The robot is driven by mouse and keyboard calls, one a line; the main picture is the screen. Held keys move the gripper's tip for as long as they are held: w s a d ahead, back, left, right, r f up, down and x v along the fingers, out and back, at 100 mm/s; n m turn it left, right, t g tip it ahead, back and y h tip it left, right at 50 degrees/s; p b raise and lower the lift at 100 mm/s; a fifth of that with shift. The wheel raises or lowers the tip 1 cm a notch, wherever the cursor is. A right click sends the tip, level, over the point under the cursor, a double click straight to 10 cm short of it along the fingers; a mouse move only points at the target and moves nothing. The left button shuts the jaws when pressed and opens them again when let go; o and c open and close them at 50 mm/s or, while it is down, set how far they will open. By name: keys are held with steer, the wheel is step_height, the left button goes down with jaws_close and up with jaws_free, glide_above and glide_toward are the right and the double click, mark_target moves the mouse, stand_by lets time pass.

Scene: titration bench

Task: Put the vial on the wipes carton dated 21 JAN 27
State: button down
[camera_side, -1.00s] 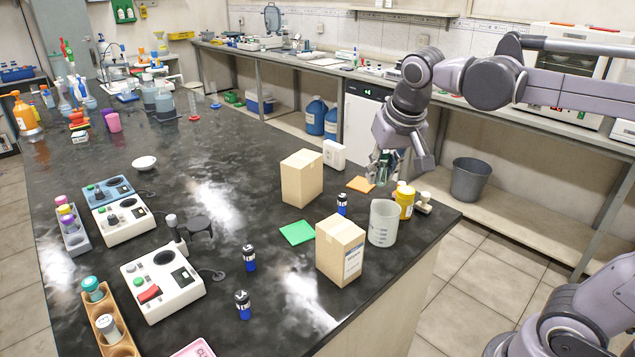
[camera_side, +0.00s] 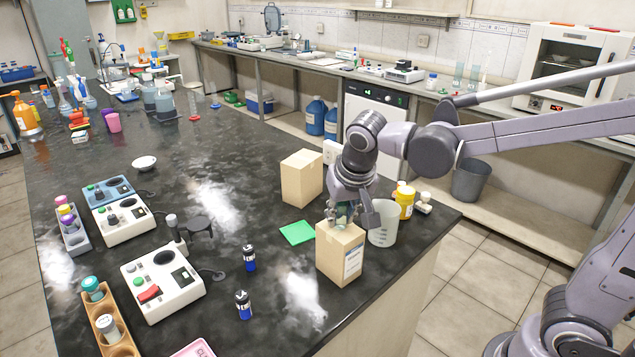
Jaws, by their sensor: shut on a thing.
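My gripper (camera_side: 347,219) is over the top of the front cardboard carton (camera_side: 335,266), shut on a small greenish glass vial (camera_side: 344,211). The fingers cover part of the vial. I cannot tell whether it touches the carton top. The front carton has a pale label on its right face, too small to read. A second carton (camera_side: 297,180) stands farther back to the left. No label shows on it, so I cannot tell which carton bears 21 JAN 27.
A white beaker (camera_side: 383,228) and yellow jar (camera_side: 405,201) stand right of the front carton. A green pad (camera_side: 297,233) lies to its left. The bench edge is close on the right.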

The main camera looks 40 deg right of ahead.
steer(key=shift+f, duration=0.1)
steer(key=c, duration=1.2)
jaws_free()
steer(key=shift+o, duration=0.2)
steer(key=v, duration=1.2)
steer(key=s+d+f+n+t+y, duration=0.1)
steer(key=s+d+f+n, duration=0.1)
steer(key=f, duration=0.4)
steer(key=s+d+f+n+t+y, duration=0.1)
steer(key=s+d+f+n+t, duration=0.1)
steer(key=f, duration=0.4)
steer(key=s+d+n, duration=0.1)
steer(key=s, duration=0.1)
steer(key=shift+s, duration=0.25)
